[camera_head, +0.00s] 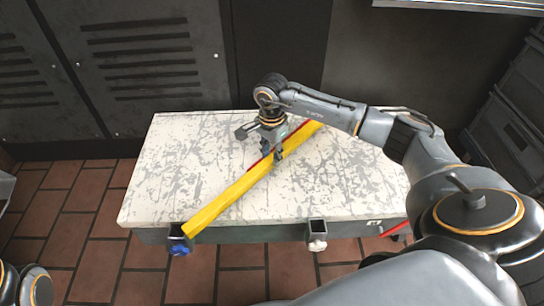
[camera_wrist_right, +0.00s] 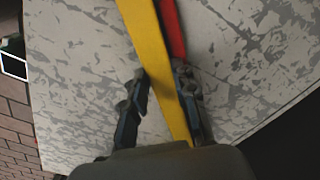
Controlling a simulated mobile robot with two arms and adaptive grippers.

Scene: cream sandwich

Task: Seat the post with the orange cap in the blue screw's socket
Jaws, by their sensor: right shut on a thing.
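A long yellow post (camera_head: 228,194) slants across the table, its near left end beside the socket with the blue screw (camera_head: 177,239). I cannot tell whether that end is over the socket or in front of it. My right gripper (camera_head: 271,147) is shut on the yellow post around its upper half. In the right wrist view the yellow post (camera_wrist_right: 154,50) passes between the two fingers. A red post (camera_head: 292,134) runs close alongside; it also shows in the right wrist view (camera_wrist_right: 172,30). No orange cap can be made out. My left gripper is out of view.
The pale, worn tabletop (camera_head: 330,180) is otherwise largely clear. A second socket, with a white screw (camera_head: 317,244), is on the table's front edge. Dark metal cabinets (camera_head: 140,60) stand behind the table. A red bar (camera_head: 396,228) shows near the right front corner.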

